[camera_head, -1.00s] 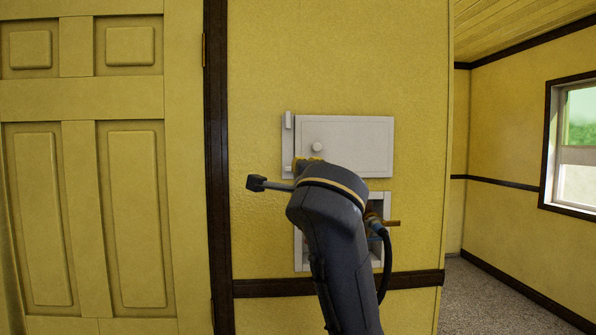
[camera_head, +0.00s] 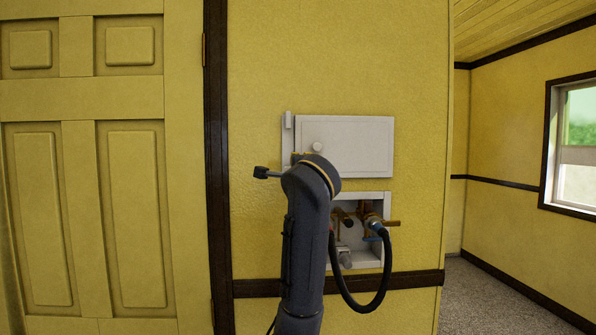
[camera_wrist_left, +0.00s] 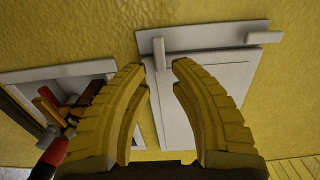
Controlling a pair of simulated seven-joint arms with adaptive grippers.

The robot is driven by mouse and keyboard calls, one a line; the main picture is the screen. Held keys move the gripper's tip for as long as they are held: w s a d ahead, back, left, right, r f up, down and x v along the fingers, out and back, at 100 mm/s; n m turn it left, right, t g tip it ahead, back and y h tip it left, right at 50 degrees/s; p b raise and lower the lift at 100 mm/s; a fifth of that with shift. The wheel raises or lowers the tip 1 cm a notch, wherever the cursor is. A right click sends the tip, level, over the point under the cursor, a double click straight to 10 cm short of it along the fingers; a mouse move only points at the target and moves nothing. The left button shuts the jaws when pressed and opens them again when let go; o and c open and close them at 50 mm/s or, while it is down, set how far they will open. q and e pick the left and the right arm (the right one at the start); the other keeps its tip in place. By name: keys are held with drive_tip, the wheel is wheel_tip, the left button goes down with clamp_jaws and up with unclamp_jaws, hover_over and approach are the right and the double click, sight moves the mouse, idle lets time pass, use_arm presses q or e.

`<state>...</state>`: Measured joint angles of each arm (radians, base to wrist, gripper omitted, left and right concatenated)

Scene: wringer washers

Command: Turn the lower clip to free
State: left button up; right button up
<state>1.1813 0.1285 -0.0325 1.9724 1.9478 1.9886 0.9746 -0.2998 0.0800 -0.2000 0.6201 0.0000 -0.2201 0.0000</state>
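My right gripper is out of view.
Below the hatch door is an open recessed box (camera_head: 386,211) with brass valves (camera_head: 366,214) and a dark hose (camera_head: 384,270) hanging out. A panelled yellow door (camera_head: 82,160) is at left; a window (camera_head: 577,145) is at far right.

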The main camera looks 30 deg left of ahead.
use_arm(q)
drive_tip(key=shift+x, duration=1.85)
drive_tip(key=shift+c, duration=0.4)
clamp_jaws()
